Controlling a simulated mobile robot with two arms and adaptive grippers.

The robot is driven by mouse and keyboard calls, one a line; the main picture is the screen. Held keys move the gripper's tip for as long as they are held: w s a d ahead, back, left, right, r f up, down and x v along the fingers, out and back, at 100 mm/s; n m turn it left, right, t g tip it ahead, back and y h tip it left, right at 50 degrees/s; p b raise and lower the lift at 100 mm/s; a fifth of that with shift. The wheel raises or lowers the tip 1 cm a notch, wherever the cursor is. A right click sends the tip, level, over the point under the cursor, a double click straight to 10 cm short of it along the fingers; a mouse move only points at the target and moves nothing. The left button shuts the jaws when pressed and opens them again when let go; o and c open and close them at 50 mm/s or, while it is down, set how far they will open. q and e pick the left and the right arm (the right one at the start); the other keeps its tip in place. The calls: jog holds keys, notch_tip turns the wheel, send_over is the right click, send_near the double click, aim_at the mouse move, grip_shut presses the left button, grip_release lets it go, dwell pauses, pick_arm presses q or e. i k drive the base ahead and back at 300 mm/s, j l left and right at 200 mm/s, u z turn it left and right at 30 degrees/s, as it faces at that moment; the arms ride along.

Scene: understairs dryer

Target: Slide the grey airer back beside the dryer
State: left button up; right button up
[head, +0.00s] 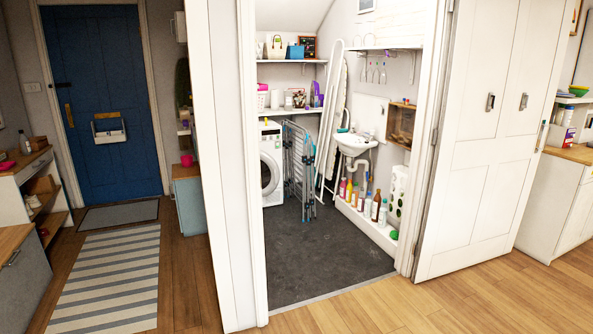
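The grey airer (299,165) stands folded and upright in the understairs closet, just right of the dryer. It has grey bars with blue corner parts and its feet are on the dark floor. The white front-loading dryer (271,165) stands against the closet's left side, its round door facing out. The airer looks close beside the dryer; I cannot tell if they touch. Neither of my grippers is in view.
The closet's dark floor (315,255) is clear up to the doorway. A white ironing board (328,125) leans behind the airer. Right are a small sink (353,140) and several bottles on a ledge (365,222). The white folding door (475,140) stands open at right.

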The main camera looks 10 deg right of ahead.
aim_at(308, 161)
jog(key=i+l+z, duration=0.35)
jog(key=i, duration=0.45)
jog(key=i+l+z, duration=0.15)
jog(key=i+z, duration=0.25)
jog(key=i, duration=0.4)
jog(key=i+j+z, duration=0.1)
jog(key=i+z, duration=0.25)
jog(key=i, duration=0.45)
jog(key=i+u, duration=0.2)
jog(key=i, duration=0.3)
jog(key=i+u, duration=0.15)
jog(key=i, duration=0.35)
jog(key=i+u, duration=0.2)
jog(key=i, duration=0.25)
jog(key=i+l+u, duration=0.2)
jog(key=i, duration=0.3)
jog(key=i+l+u, duration=0.2)
jog(key=i, duration=0.25)
